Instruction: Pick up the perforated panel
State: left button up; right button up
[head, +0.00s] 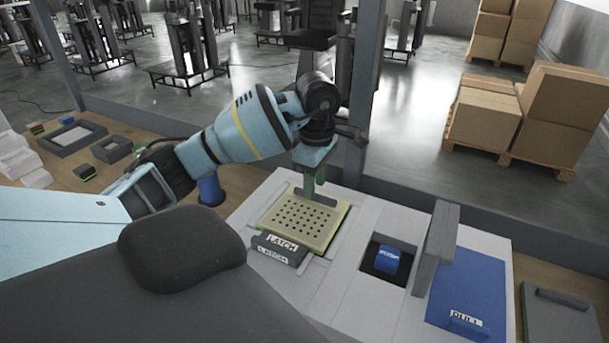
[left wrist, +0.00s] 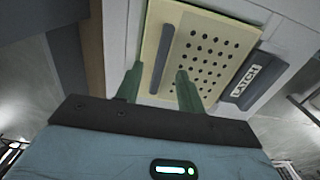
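The perforated panel (head: 311,223) is a pale yellow plate with rows of dark holes, lying on the light grey bench unit. In the left wrist view the panel (left wrist: 212,28) fills the upper middle and carries a grey bar handle (left wrist: 168,58) near one edge. A dark block marked LATCH (head: 279,248) sits at its near-left edge; the latch also shows in the left wrist view (left wrist: 244,82). My left gripper (head: 314,187) is over the panel's far edge, pointing down. Its green fingers (left wrist: 160,70) are apart, with the handle between them in the picture; contact is unclear. My right gripper is not in view.
Right of the panel are a recess with a blue block (head: 387,259), an upright grey plate (head: 436,247) and a blue panel marked PULL (head: 468,293). A dark tray (head: 72,137) and small boxes are at left. A frame post (head: 365,90) stands behind my left arm.

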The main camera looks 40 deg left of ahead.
pick_arm(q)
jog(key=shift+f, duration=1.2)
jog(key=shift+c, duration=0.5)
grip_shut()
